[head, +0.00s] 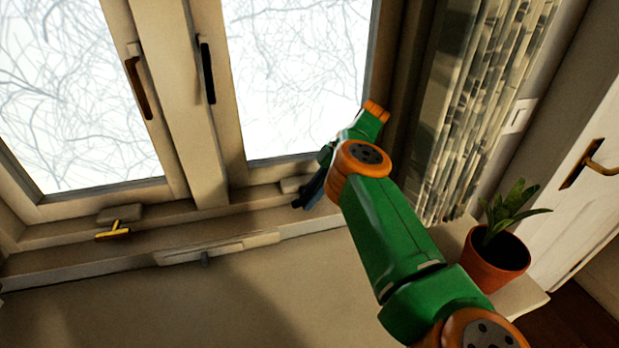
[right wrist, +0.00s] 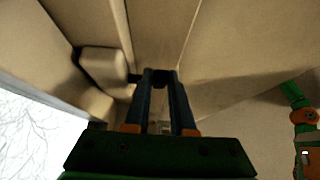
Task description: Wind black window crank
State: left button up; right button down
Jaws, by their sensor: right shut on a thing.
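The black window crank (right wrist: 134,78) shows in the right wrist view as a short dark piece running from its beige housing to my fingertips. Most of it is hidden by the fingers. The housing (head: 293,184) is on the sill under the right window in the head view. My right gripper (head: 305,200) is at that housing, pointing down, and it also shows in the right wrist view (right wrist: 161,78). Its two dark fingers are shut on the crank. My left gripper is in neither view.
A yellow crank (head: 113,232) sits on the sill under the left window. Brown (head: 138,88) and black (head: 207,72) handles are on the window frames. A patterned curtain (head: 478,110), a potted plant (head: 496,250) and a white door (head: 570,190) stand at the right.

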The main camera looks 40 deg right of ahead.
jog(key=shift+d+f+t+y+b, duration=0.15)
jog(key=shift+f+t+y+b, duration=0.25)
jog(key=shift+y+b, duration=0.55)
jog(key=shift+r+t+y+b, duration=0.15)
jog(key=shift+t+y+b, duration=0.3)
jog(key=shift+b, duration=0.5)
jog(key=shift+r, duration=0.1)
jog(key=c, duration=0.8)
grip_release()
jog(key=shift+o, duration=0.2)
